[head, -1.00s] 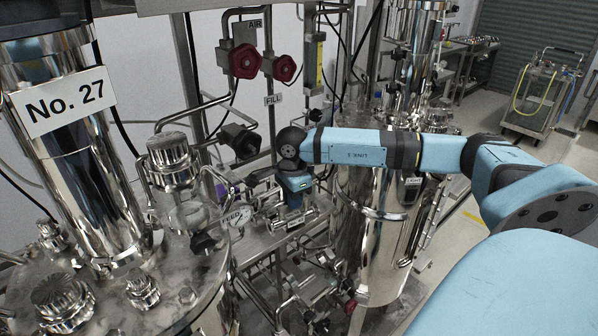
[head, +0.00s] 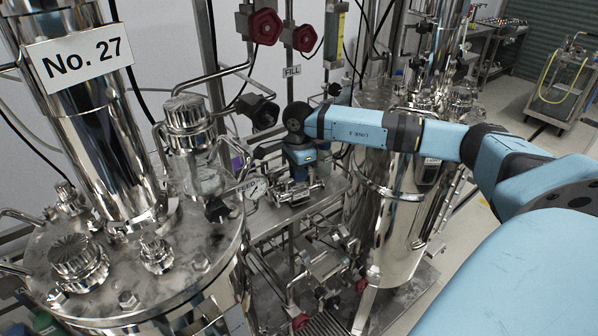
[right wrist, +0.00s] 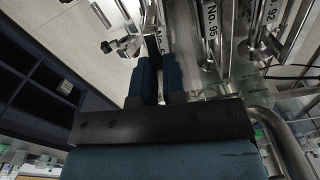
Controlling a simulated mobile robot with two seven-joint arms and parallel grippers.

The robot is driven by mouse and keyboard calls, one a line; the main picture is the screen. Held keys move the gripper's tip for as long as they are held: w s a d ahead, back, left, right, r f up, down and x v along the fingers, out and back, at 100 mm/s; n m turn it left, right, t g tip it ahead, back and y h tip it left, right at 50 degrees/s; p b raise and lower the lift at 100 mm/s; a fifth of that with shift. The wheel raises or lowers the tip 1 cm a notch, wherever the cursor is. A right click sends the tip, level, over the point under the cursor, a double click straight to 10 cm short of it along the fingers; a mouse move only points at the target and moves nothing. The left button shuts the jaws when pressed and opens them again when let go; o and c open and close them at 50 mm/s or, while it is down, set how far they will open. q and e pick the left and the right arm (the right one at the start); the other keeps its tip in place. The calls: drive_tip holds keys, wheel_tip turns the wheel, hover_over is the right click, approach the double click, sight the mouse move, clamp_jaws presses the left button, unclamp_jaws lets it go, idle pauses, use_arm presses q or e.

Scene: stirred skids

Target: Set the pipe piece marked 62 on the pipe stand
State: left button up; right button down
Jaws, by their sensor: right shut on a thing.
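My right gripper (head: 301,178) points down over a metal shelf among the pipework, at the middle of the head view. It is shut on a metal piece that is mostly hidden by the gripper. In the right wrist view, the two dark blue fingers (right wrist: 155,70) stand close together. Beyond them are shiny metal cylinders with labels, one reading No. 95 (right wrist: 210,25) and one that looks like No. 62 or No. 92 (right wrist: 268,14). Small silver fittings (head: 292,193) lie under the gripper; I cannot tell the pipe stand among them. My left gripper is out of view.
A tall steel vessel (head: 385,210) stands right behind my forearm. Red valve knobs (head: 265,27) hang above. Open floor lies at the right.

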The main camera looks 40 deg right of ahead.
drive_tip(key=shift+f+b, duration=0.45)
drive_tip(key=shift+f, duration=0.1)
idle(0.6)
drive_tip(key=c, duration=1.1)
unclamp_jaws()
wheel_tip(320, 180, up, 12)
drive_tip(key=shift+r+b, duration=0.1)
drive_tip(key=shift+b, duration=0.6)
